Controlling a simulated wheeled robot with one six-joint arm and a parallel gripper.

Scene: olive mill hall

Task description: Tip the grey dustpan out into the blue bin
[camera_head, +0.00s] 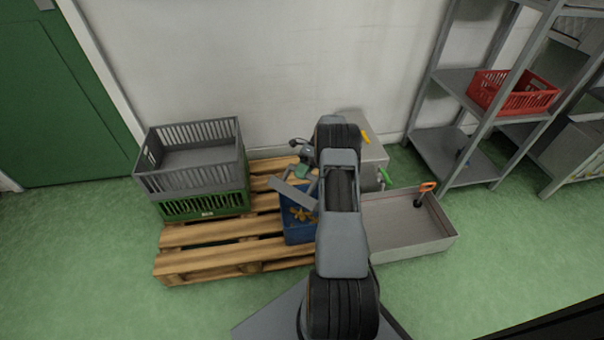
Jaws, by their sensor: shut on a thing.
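The grey dustpan (292,194) is tilted over the blue bin (298,236), its flat pan slanting across the bin's back part. My gripper (306,172) is shut on the dustpan at its far end, though my arm and wrist partly hide the grip. The blue bin stands on the wooden pallet, and my arm covers its right side. Several yellow-brown pieces (302,215) lie inside the bin. I cannot tell whether anything is still on the pan.
A grey crate (190,178) sits on a green crate (205,207) at the pallet's (215,258) left. A shallow grey tray (405,245) holds an orange-handled tool (425,189) at right. A grey box (370,150) stands behind my arm. Shelves (450,150) hold a red crate (515,95).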

